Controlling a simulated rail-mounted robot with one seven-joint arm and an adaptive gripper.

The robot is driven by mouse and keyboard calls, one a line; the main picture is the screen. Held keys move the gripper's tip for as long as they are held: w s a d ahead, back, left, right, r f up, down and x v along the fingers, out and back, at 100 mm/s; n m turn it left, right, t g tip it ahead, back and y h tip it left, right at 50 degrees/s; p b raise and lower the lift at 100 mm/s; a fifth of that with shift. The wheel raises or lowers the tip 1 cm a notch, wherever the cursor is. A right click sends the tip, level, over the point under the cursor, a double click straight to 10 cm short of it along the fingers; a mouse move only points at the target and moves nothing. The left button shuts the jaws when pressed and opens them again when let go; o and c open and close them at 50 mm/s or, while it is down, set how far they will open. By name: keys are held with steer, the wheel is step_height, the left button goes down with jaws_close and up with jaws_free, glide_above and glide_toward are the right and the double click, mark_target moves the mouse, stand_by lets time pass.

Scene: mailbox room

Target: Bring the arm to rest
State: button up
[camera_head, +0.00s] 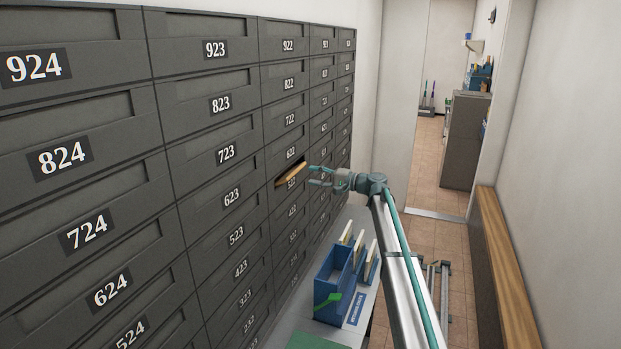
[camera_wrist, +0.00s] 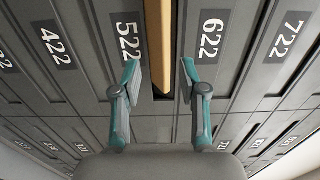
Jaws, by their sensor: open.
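My gripper (camera_head: 318,176) is open and empty in front of the mailbox wall, close to the slot between the labels 622 and 522. In the wrist view my gripper (camera_wrist: 160,75) has its two teal fingers spread apart. A tan envelope (camera_head: 291,173) sticks partly out of that slot. In the wrist view the envelope (camera_wrist: 158,45) lies between the line of the fingers and beyond their tips, with no finger seen touching it. Its inner end is hidden in the slot.
The dark grey mailbox wall (camera_head: 190,130) fills the left. A wooden bench (camera_head: 508,265) runs along the right wall. A grey cabinet (camera_head: 464,140) stands farther back.

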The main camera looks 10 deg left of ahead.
steer(key=shift+d, duration=0.15)
stand_by(0.4)
jaws_close()
stand_by(1.0)
